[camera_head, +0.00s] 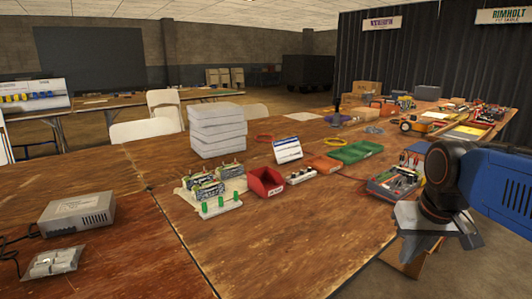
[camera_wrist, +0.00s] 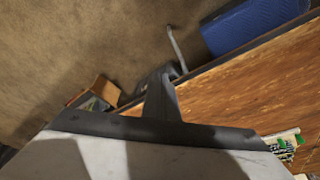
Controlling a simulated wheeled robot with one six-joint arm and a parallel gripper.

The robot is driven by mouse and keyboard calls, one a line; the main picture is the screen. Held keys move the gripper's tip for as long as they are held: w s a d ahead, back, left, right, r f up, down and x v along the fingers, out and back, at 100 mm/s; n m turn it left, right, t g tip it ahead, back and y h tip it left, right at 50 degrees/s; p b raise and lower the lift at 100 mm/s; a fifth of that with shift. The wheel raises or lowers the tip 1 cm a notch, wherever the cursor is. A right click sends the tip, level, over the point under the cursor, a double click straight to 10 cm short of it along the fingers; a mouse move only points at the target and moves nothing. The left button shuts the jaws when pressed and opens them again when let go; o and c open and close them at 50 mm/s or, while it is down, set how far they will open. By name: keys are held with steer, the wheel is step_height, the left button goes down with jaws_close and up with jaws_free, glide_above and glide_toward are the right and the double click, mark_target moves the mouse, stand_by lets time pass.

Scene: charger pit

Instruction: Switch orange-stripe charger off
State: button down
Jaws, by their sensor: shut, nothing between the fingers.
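I cannot make out an orange stripe on any charger. A grey box with a vented side (camera_head: 78,216) and cables lies on the table at the left; it may be a charger. A red and grey device with leads (camera_head: 393,182) sits near the table's right edge, left of my arm; I cannot tell what it is. My gripper (camera_head: 418,256) hangs at the right edge of the table in the head view, shut and empty, touching nothing visible. In the wrist view its fingers (camera_wrist: 163,88) are together beside the table edge, with floor behind.
Battery packs (camera_head: 207,186), a red bin (camera_head: 265,182), a stack of pale blocks (camera_head: 217,130), a standing card (camera_head: 287,150) and a green tray (camera_head: 355,152) occupy the wooden table (camera_head: 290,235). Its near middle is clear. White chairs (camera_head: 143,129) stand behind it.

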steer(key=s+a+f+n+t, duration=0.1)
steer(key=s+a+f, duration=0.1)
steer(key=s+f, duration=0.5)
steer(key=shift+s+a, duration=0.3)
steer(key=shift+s, duration=0.35)
